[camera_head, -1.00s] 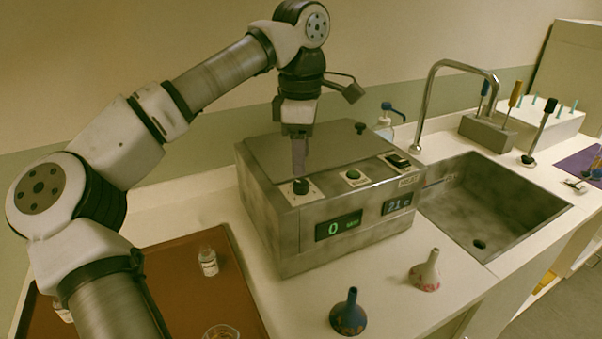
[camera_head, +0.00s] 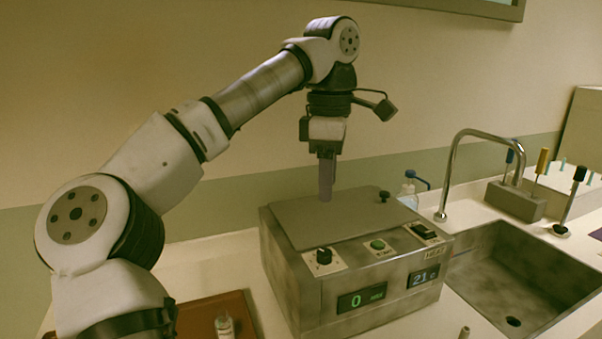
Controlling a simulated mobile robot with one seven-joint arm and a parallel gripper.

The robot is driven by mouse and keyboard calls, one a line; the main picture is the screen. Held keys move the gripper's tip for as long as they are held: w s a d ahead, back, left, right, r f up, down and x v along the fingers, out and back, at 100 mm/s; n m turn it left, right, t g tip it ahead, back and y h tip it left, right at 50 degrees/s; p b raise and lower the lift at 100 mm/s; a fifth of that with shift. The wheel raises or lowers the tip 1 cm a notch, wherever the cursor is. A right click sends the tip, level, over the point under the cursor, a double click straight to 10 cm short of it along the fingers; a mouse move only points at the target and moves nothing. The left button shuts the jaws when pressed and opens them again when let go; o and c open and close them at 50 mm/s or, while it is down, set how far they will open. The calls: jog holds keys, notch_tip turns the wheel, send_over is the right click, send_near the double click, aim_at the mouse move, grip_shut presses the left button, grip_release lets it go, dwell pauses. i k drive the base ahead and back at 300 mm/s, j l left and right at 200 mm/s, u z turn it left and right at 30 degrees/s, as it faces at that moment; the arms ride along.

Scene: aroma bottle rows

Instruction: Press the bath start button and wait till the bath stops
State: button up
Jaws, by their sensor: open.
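The metal bath (camera_head: 290,285) stands on the counter with its flat grey lid (camera_head: 335,216) on and a dark lid knob (camera_head: 384,196). Its sloped panel holds a black dial (camera_head: 324,256), a green round start button (camera_head: 377,244) and a black rocker switch (camera_head: 424,231). The front has a green display (camera_head: 362,299) reading 0 and a bluish display (camera_head: 423,277) reading about 21. My gripper (camera_head: 326,197) points down above the lid, behind and above the dial, apart from the green button. It holds nothing that I can see; its fingers show edge-on.
A sink (camera_head: 530,275) with a curved faucet (camera_head: 450,175) lies to the right. A tool block (camera_head: 515,200) and a small bottle (camera_head: 408,197) stand behind. A brown tray (camera_head: 240,312) with a small vial (camera_head: 224,325) is at lower left. Space above the panel is clear.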

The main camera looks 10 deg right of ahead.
aim_at(376, 243)
jog(key=k, duration=1)
